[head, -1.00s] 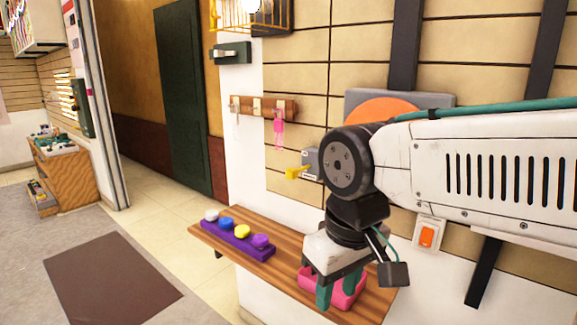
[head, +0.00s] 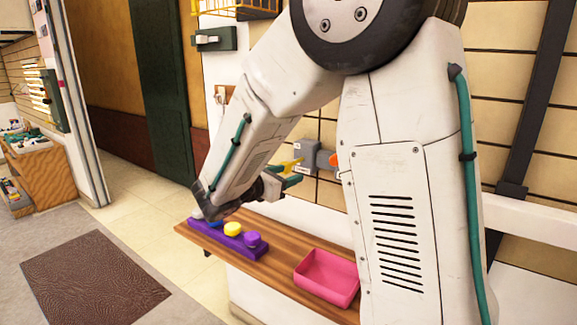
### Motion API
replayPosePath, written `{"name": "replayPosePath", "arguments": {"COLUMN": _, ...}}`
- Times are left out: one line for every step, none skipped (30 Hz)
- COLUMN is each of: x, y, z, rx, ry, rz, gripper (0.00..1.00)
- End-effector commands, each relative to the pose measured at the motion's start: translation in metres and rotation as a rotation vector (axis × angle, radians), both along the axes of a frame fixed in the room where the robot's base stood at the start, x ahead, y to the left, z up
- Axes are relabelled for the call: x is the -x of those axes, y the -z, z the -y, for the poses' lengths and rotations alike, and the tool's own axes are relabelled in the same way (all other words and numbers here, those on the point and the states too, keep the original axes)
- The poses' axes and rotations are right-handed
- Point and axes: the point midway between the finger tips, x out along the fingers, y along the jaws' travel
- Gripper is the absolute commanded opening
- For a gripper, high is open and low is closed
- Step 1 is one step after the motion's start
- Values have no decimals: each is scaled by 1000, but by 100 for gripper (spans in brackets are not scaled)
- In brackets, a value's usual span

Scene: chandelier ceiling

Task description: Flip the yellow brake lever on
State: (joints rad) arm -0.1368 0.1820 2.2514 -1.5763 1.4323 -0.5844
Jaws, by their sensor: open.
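The yellow brake lever (head: 288,164) sticks out to the left from a grey box (head: 304,154) on the tiled wall. My gripper (head: 289,177) is open, with its teal fingers pointing right toward the wall. It is close to the lever, just below and in front of it in the picture. I cannot tell whether a finger touches the lever. My arm comes down from the upper right and hides part of the wall around the box.
A wooden shelf (head: 285,275) below holds a pink tray (head: 327,277) and a purple stand with coloured knobs (head: 222,238). A wall switch (head: 214,39) is at upper left. An orange part (head: 335,160) shows beside my arm. The floor at left is clear around a dark mat (head: 93,285).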

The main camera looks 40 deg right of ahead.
Motion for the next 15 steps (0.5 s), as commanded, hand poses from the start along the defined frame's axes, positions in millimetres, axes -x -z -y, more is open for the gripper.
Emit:
{"name": "replayPosePath", "arguments": {"x": -14, "y": 5, "z": -4, "rx": 43, "ry": -39, "rz": -33, "gripper": 49}}
{"name": "replayPosePath", "arguments": {"x": -20, "y": 6, "z": -6, "rx": 64, "ry": -60, "rz": -50, "gripper": 49}}
{"name": "replayPosePath", "arguments": {"x": -27, "y": 7, "z": -9, "rx": 88, "ry": -81, "rz": -65, "gripper": 49}}
{"name": "replayPosePath", "arguments": {"x": -31, "y": 8, "z": -10, "rx": 102, "ry": -93, "rz": -75, "gripper": 49}}
{"name": "replayPosePath", "arguments": {"x": -35, "y": 9, "z": -11, "rx": 113, "ry": -104, "rz": -82, "gripper": 49}}
{"name": "replayPosePath", "arguments": {"x": -38, "y": 9, "z": -11, "rx": 125, "ry": -113, "rz": -90, "gripper": 49}}
{"name": "replayPosePath", "arguments": {"x": -40, "y": 10, "z": -11, "rx": 131, "ry": -119, "rz": -93, "gripper": 49}}
{"name": "replayPosePath", "arguments": {"x": -42, "y": 10, "z": -9, "rx": 134, "ry": -122, "rz": -96, "gripper": 49}}
{"name": "replayPosePath", "arguments": {"x": -44, "y": 10, "z": -5, "rx": 136, "ry": -123, "rz": -98, "gripper": 49}}
{"name": "replayPosePath", "arguments": {"x": -45, "y": 10, "z": -2, "rx": 137, "ry": -123, "rz": -97, "gripper": 49}}
{"name": "replayPosePath", "arguments": {"x": -46, "y": 10, "z": 3, "rx": 137, "ry": -122, "rz": -97, "gripper": 49}}
{"name": "replayPosePath", "arguments": {"x": -48, "y": 10, "z": 9, "rx": 136, "ry": -121, "rz": -97, "gripper": 49}}
{"name": "replayPosePath", "arguments": {"x": -50, "y": 10, "z": 14, "rx": 136, "ry": -120, "rz": -96, "gripper": 49}}
{"name": "replayPosePath", "arguments": {"x": -52, "y": 10, "z": 19, "rx": 135, "ry": -120, "rz": -96, "gripper": 49}}
{"name": "replayPosePath", "arguments": {"x": -54, "y": 10, "z": 25, "rx": 135, "ry": -121, "rz": -96, "gripper": 49}}
